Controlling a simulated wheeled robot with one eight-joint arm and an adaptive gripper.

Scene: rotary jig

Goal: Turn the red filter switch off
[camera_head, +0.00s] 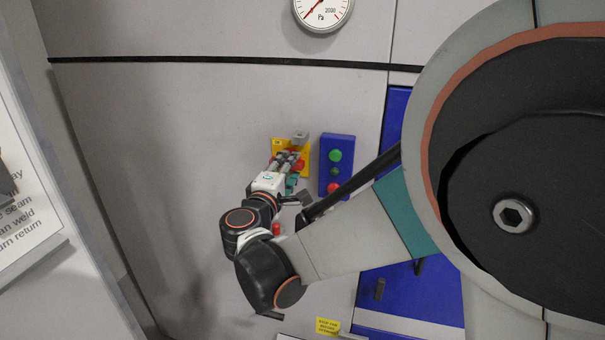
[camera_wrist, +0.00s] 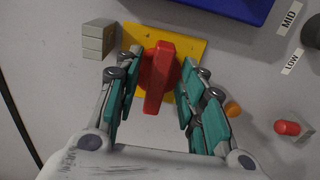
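The red filter switch (camera_wrist: 158,78) is a red rotary handle on a yellow plate (camera_wrist: 193,45) fixed to the grey wall panel. In the wrist view its handle points toward the bottom of the picture, tilted slightly left. My gripper (camera_wrist: 154,100) is open, with its teal-padded fingers on either side of the red handle. Small gaps seem to show between the pads and the handle; contact cannot be told for sure. In the head view my gripper (camera_head: 287,167) covers part of the yellow plate (camera_head: 277,144), and only a bit of the red switch (camera_head: 299,166) shows.
A blue box (camera_head: 323,179) with green and red buttons is just right of the switch. A grey block (camera_wrist: 97,40) sits left of the plate. A red knob (camera_wrist: 287,128), an orange knob (camera_wrist: 232,109) and MID and LOW labels are at right. A gauge (camera_head: 322,12) is above.

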